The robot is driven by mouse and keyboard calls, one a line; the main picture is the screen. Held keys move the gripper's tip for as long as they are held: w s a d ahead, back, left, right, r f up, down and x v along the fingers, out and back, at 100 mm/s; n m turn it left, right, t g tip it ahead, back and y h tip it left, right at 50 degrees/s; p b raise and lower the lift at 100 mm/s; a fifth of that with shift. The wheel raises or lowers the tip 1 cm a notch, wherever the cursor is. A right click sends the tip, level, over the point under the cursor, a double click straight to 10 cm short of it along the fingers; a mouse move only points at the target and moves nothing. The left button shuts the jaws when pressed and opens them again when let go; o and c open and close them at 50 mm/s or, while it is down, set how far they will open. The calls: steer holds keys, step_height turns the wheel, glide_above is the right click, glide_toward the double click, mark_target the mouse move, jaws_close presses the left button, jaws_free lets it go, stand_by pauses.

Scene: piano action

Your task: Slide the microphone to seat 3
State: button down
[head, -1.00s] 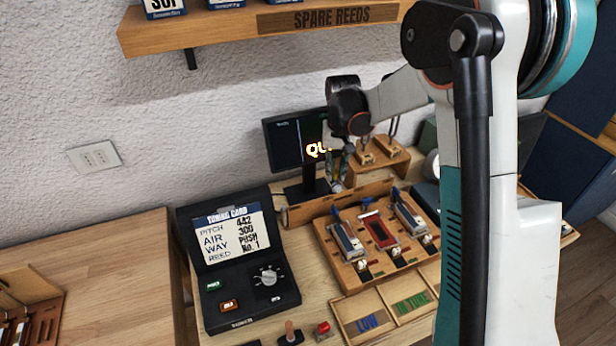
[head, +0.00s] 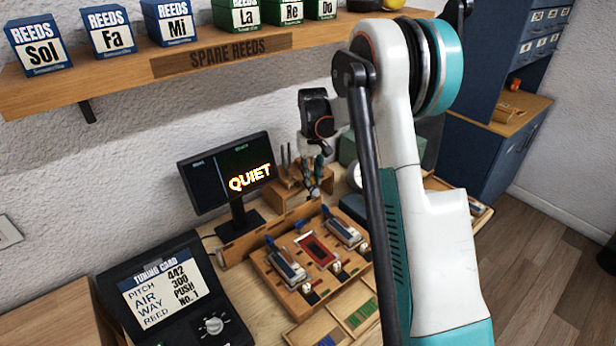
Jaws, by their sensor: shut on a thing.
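My gripper (head: 316,178) points down behind the wooden reed bench, near the right end of its upright back board (head: 270,236). It is small and partly lost among colored shapes. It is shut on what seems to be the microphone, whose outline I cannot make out. The bench (head: 262,272) holds a row of stations: a blue-tipped metal reed unit (head: 286,268) on the left, a red framed slot (head: 318,250) in the middle and another reed unit (head: 344,232) on the right. I cannot read any seat numbers.
A monitor (head: 205,170) reading QUIET stands left of my gripper. A wooden tool holder (head: 290,182) is close beside it. A tuning card console (head: 180,310) is at front left, and a compartment tray (head: 310,333) lies before the bench. A spare-reeds shelf (head: 120,85) hangs above.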

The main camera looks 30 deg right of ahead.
steer(key=shift+d, duration=0.2)
steer(key=c, duration=1.5)
jaws_free()
steer(key=shift+d, duration=0.15)
steer(key=shift+o, duration=0.2)
steer(key=shift+r, duration=0.1)
step_height(320, 180, up, 7)
steer(key=shift+r, duration=0.2)
